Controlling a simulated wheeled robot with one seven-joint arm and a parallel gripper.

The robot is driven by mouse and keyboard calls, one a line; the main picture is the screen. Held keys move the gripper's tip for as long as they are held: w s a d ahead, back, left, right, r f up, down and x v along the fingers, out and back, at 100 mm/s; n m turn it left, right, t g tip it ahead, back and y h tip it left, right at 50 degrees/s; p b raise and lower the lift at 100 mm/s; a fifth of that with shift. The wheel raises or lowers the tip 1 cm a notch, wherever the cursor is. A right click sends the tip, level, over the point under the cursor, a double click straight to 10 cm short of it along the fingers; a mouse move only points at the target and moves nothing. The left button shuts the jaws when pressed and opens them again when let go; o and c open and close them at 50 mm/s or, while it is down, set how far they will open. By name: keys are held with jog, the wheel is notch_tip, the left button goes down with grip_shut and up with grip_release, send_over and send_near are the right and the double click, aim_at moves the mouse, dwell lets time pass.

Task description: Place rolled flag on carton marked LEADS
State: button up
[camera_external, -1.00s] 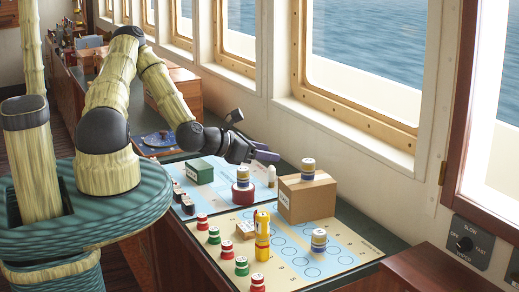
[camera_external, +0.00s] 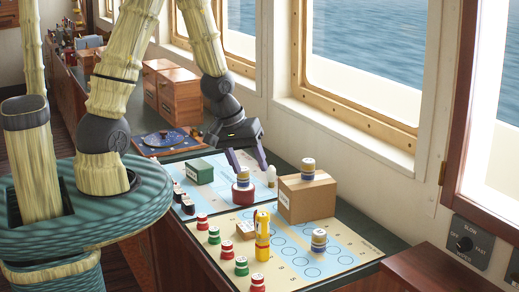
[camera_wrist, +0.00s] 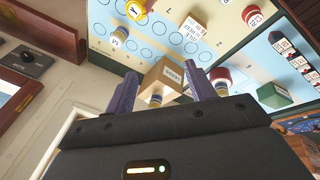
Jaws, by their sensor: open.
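The carton marked LEADS (camera_external: 318,200) is a brown box on the chart table; its label reads in the wrist view (camera_wrist: 172,73). A rolled flag (camera_external: 308,166), banded cream and blue, stands on the carton's top. A similar one (camera_external: 243,174) stands on a round red tin (camera_external: 241,194) left of the carton, and another (camera_external: 319,237) stands on the chart in front. My gripper (camera_external: 252,168) is open and empty, fingers pointing down close above the flag on the red tin. In the wrist view that flag (camera_wrist: 222,88) lies beside the right finger, partly hidden.
A yellow torch-like object (camera_external: 262,236) stands mid-chart beside a small tan box (camera_external: 245,230). Red and green spools line the near left edge. A green box (camera_external: 199,170), dark labelled blocks (camera_external: 183,200) and a small white bottle (camera_external: 272,176) stand near. The window wall bounds the right.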

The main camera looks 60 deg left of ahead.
jog(key=s+d+r+m+g, duration=0.1)
jog(key=s+d+r+m, duration=0.2)
jog(key=s+r+m, duration=0.2)
notch_tip(320, 180, up, 4)
jog(key=m, duration=0.3)
jog(key=shift+s+f+y, duration=0.2)
jog(key=shift+f+y, duration=0.05)
jog(key=shift+y, duration=0.05)
